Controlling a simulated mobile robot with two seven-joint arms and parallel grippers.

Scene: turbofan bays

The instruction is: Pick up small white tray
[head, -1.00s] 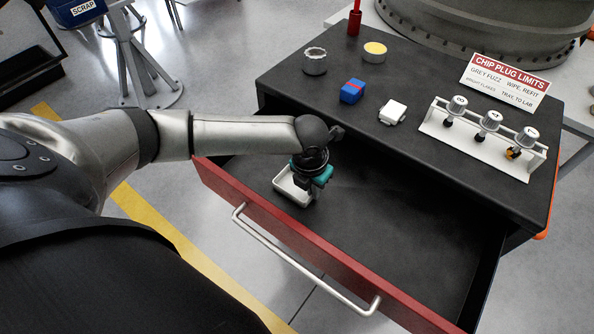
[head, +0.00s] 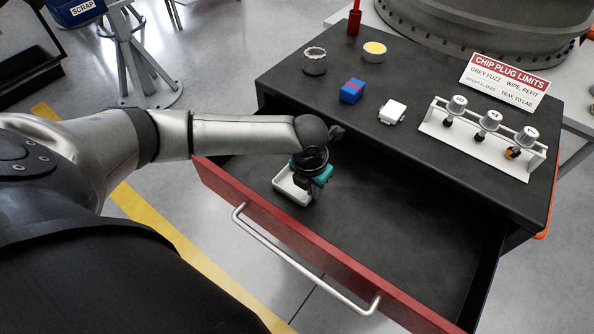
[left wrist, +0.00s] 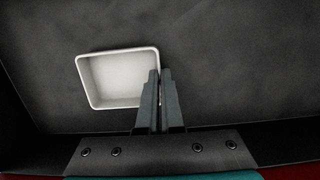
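The small white tray (head: 291,193) is a shallow, empty, square-sided tray in the open drawer, near its left end. My left gripper (left wrist: 161,70) is over the tray's side, pointing down. In the left wrist view the white tray (left wrist: 118,104) lies left of the fingers. The fingers are nearly together, with the tray's right wall pinched between them. Part of that wall is hidden behind the fingers. I cannot tell whether the tray is clear of the drawer floor. My right gripper is not in view.
The drawer has a red front (head: 330,262) with a metal handle. Its floor to the right is bare. On the dark cabinet top stand a blue block (head: 352,91), a white box (head: 392,112), a metal ring (head: 315,61), a yellow-topped round piece (head: 374,50) and a plug rack (head: 470,150).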

